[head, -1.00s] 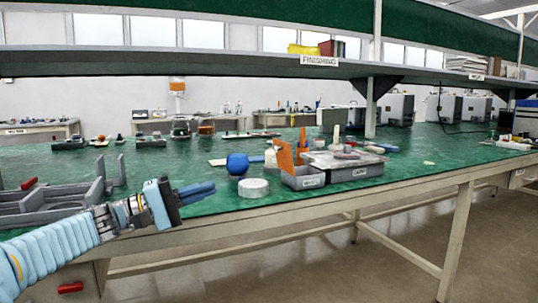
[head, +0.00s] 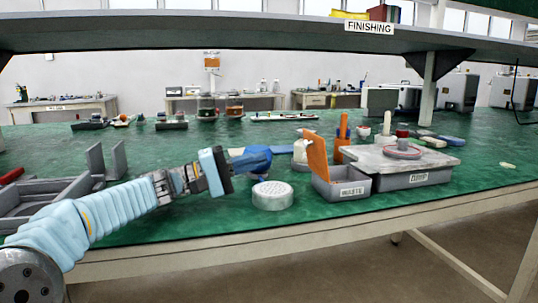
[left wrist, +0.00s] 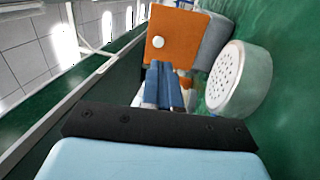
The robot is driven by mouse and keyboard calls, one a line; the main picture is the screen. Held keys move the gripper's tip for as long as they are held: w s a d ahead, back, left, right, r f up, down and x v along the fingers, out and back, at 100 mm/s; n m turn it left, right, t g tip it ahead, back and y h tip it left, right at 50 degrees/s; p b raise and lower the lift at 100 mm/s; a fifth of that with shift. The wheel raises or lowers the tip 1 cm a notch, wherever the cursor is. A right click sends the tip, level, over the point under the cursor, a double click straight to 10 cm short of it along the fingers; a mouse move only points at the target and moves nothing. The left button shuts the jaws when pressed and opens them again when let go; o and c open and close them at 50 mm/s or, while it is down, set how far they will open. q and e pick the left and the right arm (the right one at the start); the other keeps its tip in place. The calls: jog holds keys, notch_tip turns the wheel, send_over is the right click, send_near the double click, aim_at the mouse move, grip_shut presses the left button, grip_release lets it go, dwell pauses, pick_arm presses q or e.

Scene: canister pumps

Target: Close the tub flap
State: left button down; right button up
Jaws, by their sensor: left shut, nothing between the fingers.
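The grey tub (head: 342,189) stands near the front edge of the green bench, with a white label on its front. Its orange flap (head: 317,156) stands open, nearly upright and leaning left. In the left wrist view the flap (left wrist: 177,35) shows a round white knob, with the grey tub (left wrist: 213,44) beside it. My left gripper (head: 268,158) is shut and empty, left of the flap and pointing at it, apart from it in the head view. Its blue fingers (left wrist: 163,86) lie together in the left wrist view. My right gripper is not in view.
A white perforated round puck (head: 272,197) sits just in front of my left fingers. A larger grey bin with a lid (head: 414,179) adjoins the tub on the right. Grey racks (head: 75,190) stand at left. An orange upright (head: 343,127) stands behind the tub.

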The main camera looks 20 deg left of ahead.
aim_at(304, 146)
pick_arm(q)
jog(key=p+x, duration=0.1)
jog(key=x, duration=0.7)
jog(key=shift+w+d, duration=0.1)
jog(key=shift+d, duration=0.1)
